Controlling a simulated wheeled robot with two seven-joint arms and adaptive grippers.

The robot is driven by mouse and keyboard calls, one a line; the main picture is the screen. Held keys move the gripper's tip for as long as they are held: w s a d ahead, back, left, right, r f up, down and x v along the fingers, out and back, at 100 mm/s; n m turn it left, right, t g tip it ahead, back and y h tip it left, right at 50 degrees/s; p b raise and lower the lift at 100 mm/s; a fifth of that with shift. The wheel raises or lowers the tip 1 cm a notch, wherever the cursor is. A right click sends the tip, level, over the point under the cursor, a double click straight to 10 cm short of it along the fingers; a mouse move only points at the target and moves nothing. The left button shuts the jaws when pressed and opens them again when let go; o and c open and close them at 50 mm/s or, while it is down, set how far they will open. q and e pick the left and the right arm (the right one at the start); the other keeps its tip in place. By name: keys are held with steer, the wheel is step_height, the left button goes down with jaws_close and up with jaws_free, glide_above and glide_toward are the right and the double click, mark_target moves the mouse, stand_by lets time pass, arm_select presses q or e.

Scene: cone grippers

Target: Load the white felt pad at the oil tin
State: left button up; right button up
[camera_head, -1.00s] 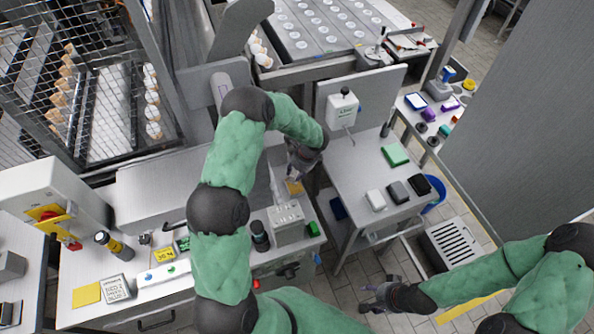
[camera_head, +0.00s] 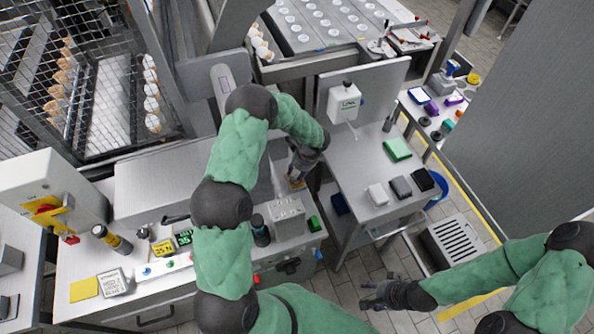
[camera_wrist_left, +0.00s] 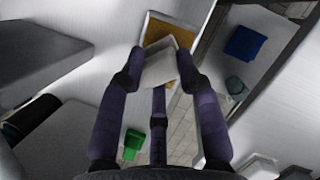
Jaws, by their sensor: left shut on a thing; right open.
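My left gripper (camera_head: 296,174) is over the strip of bench beside the gap between the two benches. In the left wrist view its fingers (camera_wrist_left: 160,70) are shut on a pale flat pad (camera_wrist_left: 159,66), held tilted above a mustard-coloured patch with a light border (camera_wrist_left: 184,38). The pad looks like white felt; its contact with the patch cannot be told. A white container with a black cap and thin spout (camera_head: 343,104), likely the oil tin, is at the upright panel on the right bench. My right gripper (camera_head: 374,298) is open and empty over the floor.
On the right bench lie a white block (camera_head: 377,194), a grey block (camera_head: 401,187), a black block (camera_head: 423,180) and a green pad (camera_head: 397,149). A grey box (camera_head: 287,219) and green block (camera_head: 314,224) stand near my left arm. The middle of the right bench is clear.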

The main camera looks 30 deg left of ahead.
mark_target(298, 173)
arm_select(q)
steer(key=shift+s+f+b, duration=0.1)
steer(key=shift+f+b, duration=0.45)
steer(key=shift+f, duration=0.05)
stand_by(1.9)
steer(key=shift+r, duration=0.15)
steer(key=shift+r+p, duration=2.2)
steer(key=shift+r, duration=1.3)
steer(key=shift+f, duration=0.1)
steer(key=shift+d+f+n+b, duration=0.15)
steer(key=shift+d+n+b, duration=0.15)
steer(key=shift+b, duration=0.15)
steer(key=s+d+n+g+h+b, duration=0.1)
steer(key=s+d+n+b, duration=0.1)
steer(key=d+n+b, duration=0.2)
steer(key=s+d+f+n+g+h+b, duration=0.1)
steer(key=s+d+n+b, duration=0.2)
steer(key=d+n, duration=0.2)
steer(key=s+d+n+g+h+b, duration=0.1)
steer(key=s+d+n+b, duration=0.1)
steer(key=d+n+b, duration=0.2)
steer(key=shift+s+d+f+n+h+b, duration=0.1)
steer(key=shift+s+f+n+h+b, duration=0.1)
steer(key=shift+n, duration=0.65)
steer(key=shift+s+d+f+n+h+b, duration=0.1)
steer(key=shift+s+f+n, duration=0.1)
steer(key=shift+n, duration=0.65)
